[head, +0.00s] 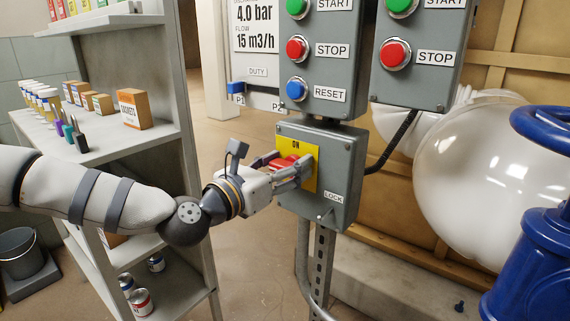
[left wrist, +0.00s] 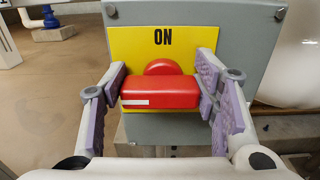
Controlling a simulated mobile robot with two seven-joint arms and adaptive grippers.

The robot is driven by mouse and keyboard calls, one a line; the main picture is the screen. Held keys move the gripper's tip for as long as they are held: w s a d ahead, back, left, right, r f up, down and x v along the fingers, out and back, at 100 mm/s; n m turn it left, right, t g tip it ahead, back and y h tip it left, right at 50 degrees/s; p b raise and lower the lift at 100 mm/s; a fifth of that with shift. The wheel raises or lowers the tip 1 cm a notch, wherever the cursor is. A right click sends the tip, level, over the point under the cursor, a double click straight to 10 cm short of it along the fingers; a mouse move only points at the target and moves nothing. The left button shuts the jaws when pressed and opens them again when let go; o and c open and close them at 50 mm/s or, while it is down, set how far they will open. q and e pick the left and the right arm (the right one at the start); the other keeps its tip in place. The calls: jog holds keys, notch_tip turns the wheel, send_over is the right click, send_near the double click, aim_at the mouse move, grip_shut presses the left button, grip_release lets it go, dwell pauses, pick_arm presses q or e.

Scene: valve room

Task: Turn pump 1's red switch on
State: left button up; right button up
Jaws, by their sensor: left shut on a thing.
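The red switch (head: 282,162) sits on a yellow plate (head: 303,151) marked ON, on the front of a grey box (head: 338,165). In the left wrist view the red switch (left wrist: 160,93) has its handle lying crosswise, with a white mark at its left end and the ON label above. My left gripper (head: 290,170) is shut on the handle, one padded finger at each end. In the head view the fingers hide part of the switch. My right gripper is in neither view.
Above is a grey panel with START, STOP (head: 297,48) and RESET (head: 296,89) buttons; a second panel (head: 420,80) stands to its right. A shelf unit (head: 150,150) with bottles and boxes stands left. A blue valve (head: 540,250) and white tank (head: 480,180) are at right.

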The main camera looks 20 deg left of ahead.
pick_arm(q)
jog(key=shift+m, duration=0.3)
jog(key=m, duration=0.3)
jog(key=shift+s+d+m, duration=0.1)
jog(key=shift+d+m, duration=0.1)
jog(key=shift+m, duration=0.1)
jog(key=m, duration=0.2)
jog(key=m+p, duration=0.1)
jog(key=m, duration=0.1)
jog(key=shift+d+m, duration=0.2)
jog(key=shift+m, duration=0.1)
jog(key=m+p, duration=0.1)
jog(key=m, duration=0.4)
jog(key=shift+s+d+f, duration=0.1)
jog(key=shift+d, duration=0.05)
jog(key=shift+f+m+p, duration=0.2)
jog(key=shift+m+p, duration=0.35)
jog(key=shift+m, duration=1.45)
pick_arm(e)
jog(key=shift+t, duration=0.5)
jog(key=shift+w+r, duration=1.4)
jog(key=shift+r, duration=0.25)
pick_arm(q)
jog(key=o, duration=1.2)
jog(key=shift+c, duration=0.2)
